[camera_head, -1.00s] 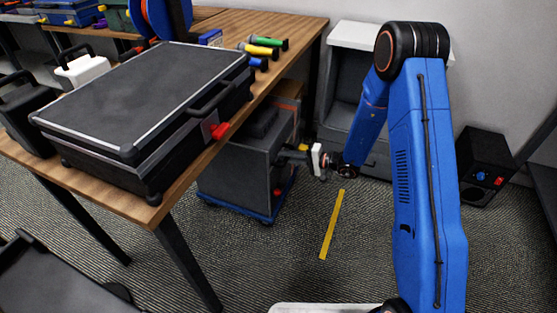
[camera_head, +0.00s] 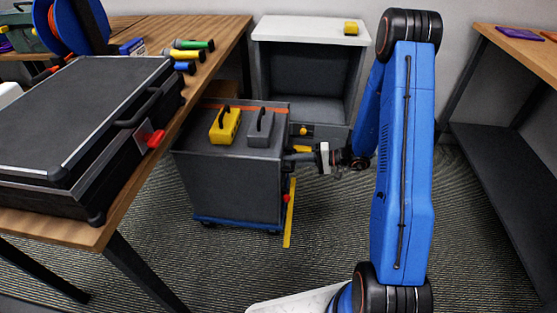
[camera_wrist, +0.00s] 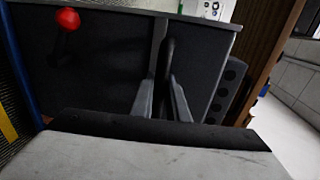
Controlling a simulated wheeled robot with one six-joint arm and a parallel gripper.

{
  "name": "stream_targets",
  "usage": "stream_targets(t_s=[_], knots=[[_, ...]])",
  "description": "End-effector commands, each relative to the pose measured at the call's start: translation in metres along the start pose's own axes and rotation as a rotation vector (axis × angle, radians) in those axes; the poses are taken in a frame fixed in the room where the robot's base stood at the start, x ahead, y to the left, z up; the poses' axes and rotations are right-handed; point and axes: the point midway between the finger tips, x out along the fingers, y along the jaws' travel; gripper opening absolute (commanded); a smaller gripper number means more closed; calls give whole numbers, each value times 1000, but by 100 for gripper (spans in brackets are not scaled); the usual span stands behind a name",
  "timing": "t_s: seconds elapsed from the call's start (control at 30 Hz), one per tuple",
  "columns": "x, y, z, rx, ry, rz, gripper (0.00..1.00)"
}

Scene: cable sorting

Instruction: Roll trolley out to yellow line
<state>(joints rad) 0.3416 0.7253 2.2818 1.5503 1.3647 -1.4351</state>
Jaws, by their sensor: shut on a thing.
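The trolley (camera_head: 232,185) is a dark grey box on a blue wheeled base, standing upright beside the wooden table. The yellow line (camera_head: 288,225) runs on the floor along the trolley's right side, and the base's right edge appears close to it. My gripper (camera_head: 292,160) reaches in from the right and is shut on the trolley's handle. In the wrist view, my gripper's fingers (camera_wrist: 165,100) close around the dark upright handle (camera_wrist: 164,58). A red knob (camera_wrist: 68,19) is on the trolley's face at upper left. The exact finger contact is partly hidden.
A yellow case (camera_head: 225,127) and a grey case (camera_head: 260,130) stand on the trolley. The wooden table (camera_head: 135,205) with a large black case (camera_head: 75,125) is at left. A grey cabinet (camera_head: 310,32) stands behind. Carpet in front and to the right is open.

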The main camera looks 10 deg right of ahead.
Motion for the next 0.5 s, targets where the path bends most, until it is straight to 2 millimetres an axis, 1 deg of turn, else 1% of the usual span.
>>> stream_targets(t_s=[0.03, 0.2, 0.5], knots=[[-7, 2, 0, 2, 1, 1, 0], [-19, 5, 0, 1, 0, 2, 0], [-23, 6, 1, 1, -2, 2, 0]])
